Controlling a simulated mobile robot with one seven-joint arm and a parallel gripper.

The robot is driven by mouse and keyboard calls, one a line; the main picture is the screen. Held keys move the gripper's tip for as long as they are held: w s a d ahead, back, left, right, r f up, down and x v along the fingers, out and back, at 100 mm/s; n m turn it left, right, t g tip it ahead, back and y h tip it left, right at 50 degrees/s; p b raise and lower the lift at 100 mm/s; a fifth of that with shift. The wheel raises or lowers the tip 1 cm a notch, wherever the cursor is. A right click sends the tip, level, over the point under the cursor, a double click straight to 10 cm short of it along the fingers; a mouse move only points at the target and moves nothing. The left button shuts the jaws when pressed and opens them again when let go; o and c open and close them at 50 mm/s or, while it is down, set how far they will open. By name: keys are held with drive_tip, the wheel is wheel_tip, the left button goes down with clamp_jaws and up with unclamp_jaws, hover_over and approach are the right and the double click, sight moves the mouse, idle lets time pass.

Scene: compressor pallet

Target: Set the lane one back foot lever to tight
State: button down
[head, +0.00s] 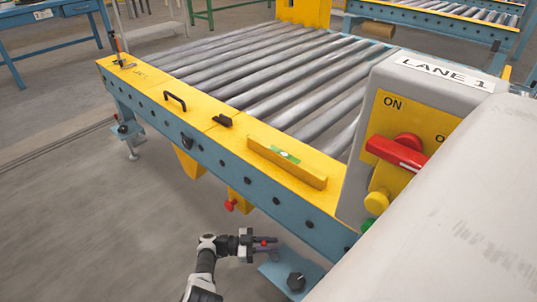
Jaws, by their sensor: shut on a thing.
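A small dark lever with a red part (263,242) shows at the near foot of the lane one conveyor, low at the bottom centre of the head view. My gripper (270,246) is shut on this lever, coming in from the left. The fingers cover much of it, so its exact angle and any tight mark are hidden. Beside and below it is a blue foot plate (270,270) with a black knob (296,281). The other visible foot (130,140) stands at the far left end of the conveyor.
The conveyor's blue side rail (225,165) runs just above my gripper, with a red knob (230,205) under it. A yellow spirit level (286,166) lies on the rail top. A grey LANE 1 control box (382,85) stands at right. The floor at left is clear.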

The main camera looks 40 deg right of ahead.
idle(0.3)
drive_tip(key=c, duration=1.3)
unclamp_jaws()
drive_tip(key=b+v, duration=0.5)
drive_tip(key=v, duration=0.8)
drive_tip(key=shift+w+a+b, duration=0.25)
drive_tip(key=shift+w+b, duration=0.05)
